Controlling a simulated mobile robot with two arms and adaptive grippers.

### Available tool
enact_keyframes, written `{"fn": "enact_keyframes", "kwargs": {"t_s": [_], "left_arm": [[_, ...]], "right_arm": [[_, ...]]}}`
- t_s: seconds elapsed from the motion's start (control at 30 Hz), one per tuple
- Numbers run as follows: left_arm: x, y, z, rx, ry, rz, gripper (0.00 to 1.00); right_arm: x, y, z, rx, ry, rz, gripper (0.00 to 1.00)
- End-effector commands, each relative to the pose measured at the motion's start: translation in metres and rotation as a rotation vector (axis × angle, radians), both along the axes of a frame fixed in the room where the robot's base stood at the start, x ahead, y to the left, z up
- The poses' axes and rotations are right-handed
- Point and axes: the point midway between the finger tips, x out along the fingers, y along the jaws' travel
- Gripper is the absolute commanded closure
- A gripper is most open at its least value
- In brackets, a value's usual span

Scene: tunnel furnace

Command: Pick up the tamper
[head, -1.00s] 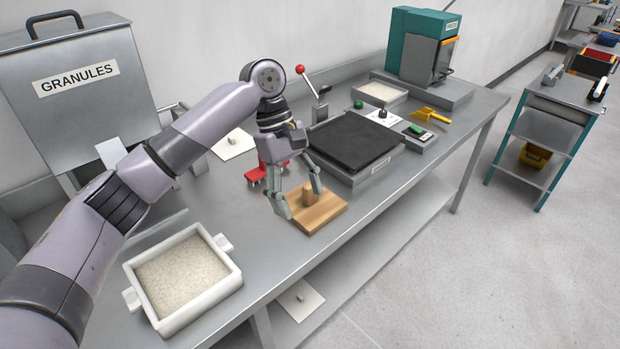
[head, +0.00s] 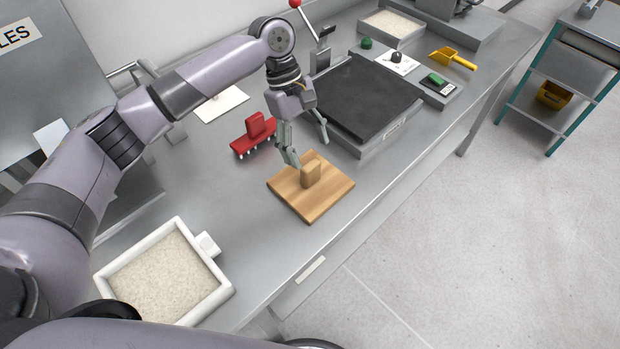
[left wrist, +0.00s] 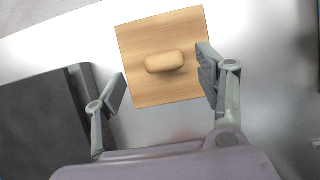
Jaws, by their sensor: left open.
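The tamper is a square wooden board with a rounded wooden handle (head: 311,173) on top, lying flat on the grey bench. It also shows in the left wrist view (left wrist: 165,62), where its handle lies between my fingers in the picture. My left gripper (head: 307,150) is open and empty, its fingers pointing down just behind the handle in the head view. In the left wrist view the spread fingers (left wrist: 163,77) flank the board, and the handle is not between the pads in contact. How high the fingertips are above the board is hard to tell. My right gripper is out of view.
A red rake-like tool (head: 254,135) stands left of the gripper. A dark flat plate (head: 362,98) on a grey base lies close on the right. A white tray of granules (head: 160,281) is at the front left. The bench's front edge runs close to the tamper.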

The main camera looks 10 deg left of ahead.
Motion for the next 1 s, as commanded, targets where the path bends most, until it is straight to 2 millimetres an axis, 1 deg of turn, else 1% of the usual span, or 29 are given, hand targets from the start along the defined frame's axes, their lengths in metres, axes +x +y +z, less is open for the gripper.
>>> {"fn": "enact_keyframes", "kwargs": {"t_s": [0.03,0.1,0.2,0.3,0.37,0.43,0.6,0.7,0.83,0.97,1.0], "left_arm": [[-0.003,-0.003,-0.008,0.0,0.002,-0.002,0.35],[-0.005,-0.007,-0.017,-0.001,0.001,-0.001,0.35],[-0.007,-0.01,-0.027,-0.001,0.001,-0.002,0.35],[-0.008,-0.011,-0.032,-0.001,0.0,-0.002,0.35],[-0.01,-0.012,-0.035,0.0,0.0,-0.001,0.35],[-0.014,-0.013,-0.043,0.001,0.001,-0.002,0.35],[-0.022,-0.019,-0.067,0.001,0.001,-0.002,0.35],[-0.024,-0.022,-0.076,-0.001,0.001,-0.001,0.35],[-0.024,-0.023,-0.08,-0.001,-0.001,-0.001,0.35],[-0.024,-0.023,-0.08,-0.001,-0.001,-0.001,0.35],[-0.024,-0.023,-0.08,-0.001,-0.001,-0.001,0.37]], "right_arm": [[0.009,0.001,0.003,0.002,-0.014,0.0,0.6],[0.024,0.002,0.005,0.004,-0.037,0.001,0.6],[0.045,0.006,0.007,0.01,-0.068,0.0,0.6],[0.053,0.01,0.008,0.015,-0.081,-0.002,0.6],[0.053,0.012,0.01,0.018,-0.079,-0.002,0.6],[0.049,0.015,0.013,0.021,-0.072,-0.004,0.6],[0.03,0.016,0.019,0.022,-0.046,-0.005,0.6],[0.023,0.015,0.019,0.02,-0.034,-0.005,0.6],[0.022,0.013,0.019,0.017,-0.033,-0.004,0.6],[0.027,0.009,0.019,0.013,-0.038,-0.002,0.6],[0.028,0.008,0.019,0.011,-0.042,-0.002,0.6]]}}
